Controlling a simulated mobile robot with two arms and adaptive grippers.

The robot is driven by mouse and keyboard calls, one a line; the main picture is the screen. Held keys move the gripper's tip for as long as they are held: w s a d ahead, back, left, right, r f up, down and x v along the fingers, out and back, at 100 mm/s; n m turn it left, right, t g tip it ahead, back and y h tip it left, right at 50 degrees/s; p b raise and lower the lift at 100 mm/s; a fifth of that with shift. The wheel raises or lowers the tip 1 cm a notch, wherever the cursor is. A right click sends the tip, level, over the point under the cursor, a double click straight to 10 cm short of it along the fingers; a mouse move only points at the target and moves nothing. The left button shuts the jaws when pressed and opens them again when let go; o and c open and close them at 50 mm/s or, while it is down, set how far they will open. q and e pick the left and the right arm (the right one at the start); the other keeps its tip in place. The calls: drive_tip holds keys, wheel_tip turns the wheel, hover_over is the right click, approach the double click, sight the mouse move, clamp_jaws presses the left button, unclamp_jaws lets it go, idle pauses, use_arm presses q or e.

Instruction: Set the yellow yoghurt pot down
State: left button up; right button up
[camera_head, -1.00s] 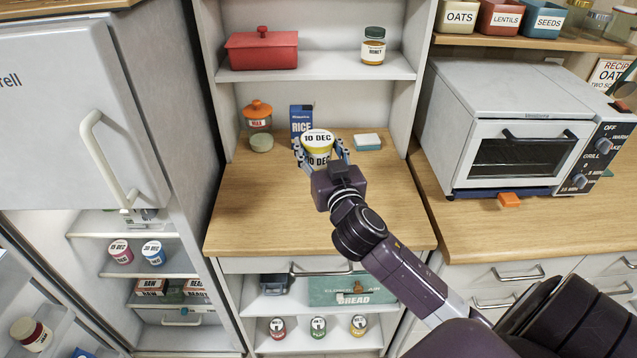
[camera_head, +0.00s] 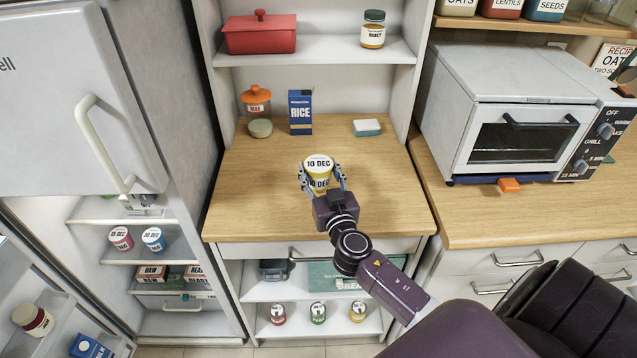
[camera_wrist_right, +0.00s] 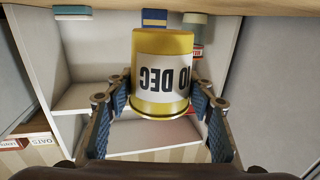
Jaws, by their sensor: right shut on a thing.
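The yellow yoghurt pot (camera_head: 318,171), with a white lid and a 10 DEC label, is over the middle of the wooden counter (camera_head: 265,200). My right gripper (camera_head: 323,182) is shut on it, with a finger on each side. In the right wrist view the pot (camera_wrist_right: 160,85) sits between the fingers, its label upside down in the picture. My left gripper is not in view.
The counter around the pot is clear. An open fridge (camera_head: 150,215) is left, a toaster oven (camera_head: 520,130) right.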

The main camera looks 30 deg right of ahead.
sight(321, 190)
drive_tip(key=shift+f+b, duration=0.4)
drive_tip(key=shift+f, duration=1.6)
drive_tip(key=shift+f, duration=0.1)
drive_tip(key=o, duration=1.3)
